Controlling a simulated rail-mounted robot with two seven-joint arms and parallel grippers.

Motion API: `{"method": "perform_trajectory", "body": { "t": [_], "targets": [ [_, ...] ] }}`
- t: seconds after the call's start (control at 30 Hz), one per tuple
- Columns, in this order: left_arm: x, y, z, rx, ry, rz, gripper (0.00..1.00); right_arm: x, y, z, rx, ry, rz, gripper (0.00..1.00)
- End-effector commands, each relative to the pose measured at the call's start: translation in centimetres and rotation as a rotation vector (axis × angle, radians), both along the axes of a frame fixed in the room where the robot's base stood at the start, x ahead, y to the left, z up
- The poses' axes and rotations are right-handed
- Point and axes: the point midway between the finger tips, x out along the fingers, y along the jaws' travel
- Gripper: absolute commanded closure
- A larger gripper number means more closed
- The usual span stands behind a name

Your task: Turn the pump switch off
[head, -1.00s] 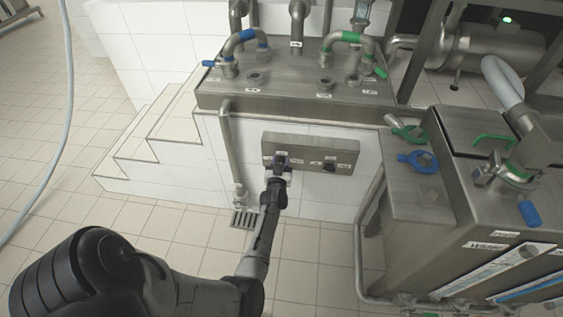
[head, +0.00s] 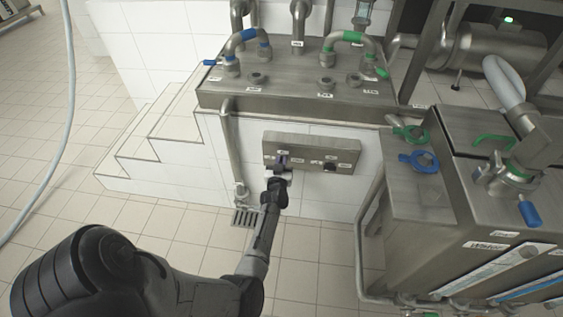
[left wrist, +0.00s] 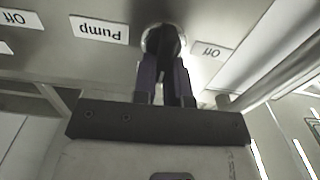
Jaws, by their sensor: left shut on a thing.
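The steel switch panel (head: 312,150) is fixed to the white tiled wall below the steel counter. My left gripper (head: 281,166) reaches up to the left part of this panel. In the left wrist view its two fingers (left wrist: 166,72) are shut around the dark knob of the pump switch (left wrist: 163,38), which has a light round base. My right gripper is not in view.
A second black knob (head: 331,166) is on the panel's right part. A vertical pipe (head: 230,150) stands to the left, above a floor drain (head: 245,218). A steel machine (head: 430,200) stands at the right. The tiled floor in front is clear.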

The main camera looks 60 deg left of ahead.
Motion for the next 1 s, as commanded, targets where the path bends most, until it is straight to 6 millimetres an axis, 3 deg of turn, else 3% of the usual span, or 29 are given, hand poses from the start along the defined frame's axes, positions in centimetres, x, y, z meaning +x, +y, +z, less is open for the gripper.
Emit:
{"method": "perform_trajectory", "body": {
  "t": [0.5,1.0],
  "targets": [
    [-0.6,0.5,-0.1,-0.254,-0.310,0.000,1.00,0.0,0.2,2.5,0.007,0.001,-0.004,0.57],
    [-1.1,0.9,-0.8,-0.554,-0.682,-0.001,1.00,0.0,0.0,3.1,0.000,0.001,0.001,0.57]
  ]
}}
